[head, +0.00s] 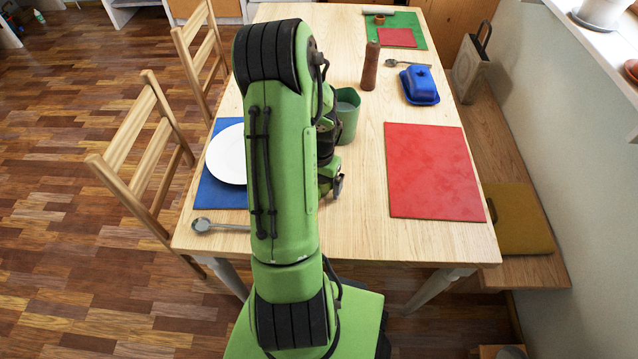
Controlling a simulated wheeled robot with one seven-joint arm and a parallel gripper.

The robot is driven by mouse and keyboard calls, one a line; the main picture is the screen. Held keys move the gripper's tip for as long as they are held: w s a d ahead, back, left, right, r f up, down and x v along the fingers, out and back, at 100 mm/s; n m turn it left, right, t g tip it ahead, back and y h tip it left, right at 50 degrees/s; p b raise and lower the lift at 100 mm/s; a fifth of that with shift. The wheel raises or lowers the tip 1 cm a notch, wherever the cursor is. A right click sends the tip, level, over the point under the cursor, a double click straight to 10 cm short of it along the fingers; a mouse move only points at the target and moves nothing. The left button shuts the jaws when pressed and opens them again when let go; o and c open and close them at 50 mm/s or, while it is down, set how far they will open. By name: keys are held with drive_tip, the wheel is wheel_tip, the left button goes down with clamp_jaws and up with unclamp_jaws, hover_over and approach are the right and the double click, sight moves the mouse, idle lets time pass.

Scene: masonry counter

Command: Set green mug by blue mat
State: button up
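The green mug (348,116) stands on the wooden table, just beyond and right of my arm. Its left side is partly hidden by my arm. The blue mat (212,193) lies at the left edge of the table with a white plate (228,155) on it. My arm covers the right part of the mat and plate. My gripper (335,187) shows only in part at the right of my arm, nearer than the mug. I cannot tell whether its fingers are open or shut.
A red mat (433,172) lies on the right. A pepper mill (370,66), a blue butter dish (419,85) and a spoon (405,63) stand or lie farther back. Another spoon (203,224) lies near the blue mat.

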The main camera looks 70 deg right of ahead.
drive_tip(key=o, duration=0.8)
drive_tip(key=shift+f, duration=0.1)
wheel_tip(320, 180, up, 12)
drive_tip(key=r+p, duration=0.1)
drive_tip(key=p, duration=0.2)
drive_tip(key=w+a+r+n+t+h, duration=0.1)
drive_tip(key=w+a+r+n, duration=0.4)
drive_tip(key=w+a, duration=0.3)
drive_tip(key=w+a+r+n+t, duration=0.2)
drive_tip(key=w+a+r+n, duration=0.2)
drive_tip(key=w+a+r, duration=0.3)
drive_tip(key=s+a+r+n+t, duration=0.1)
drive_tip(key=a+n, duration=0.2)
drive_tip(key=a, duration=0.3)
drive_tip(key=s+a+r+n, duration=0.1)
drive_tip(key=s+a+n, duration=0.1)
drive_tip(key=a+n, duration=0.2)
drive_tip(key=s+a+r+n+t+y, duration=0.1)
drive_tip(key=a+n, duration=0.3)
drive_tip(key=a, duration=0.5)
drive_tip(key=shift+s+r+t, duration=0.3)
drive_tip(key=shift+s+r, duration=0.05)
drive_tip(key=shift+r, duration=0.05)
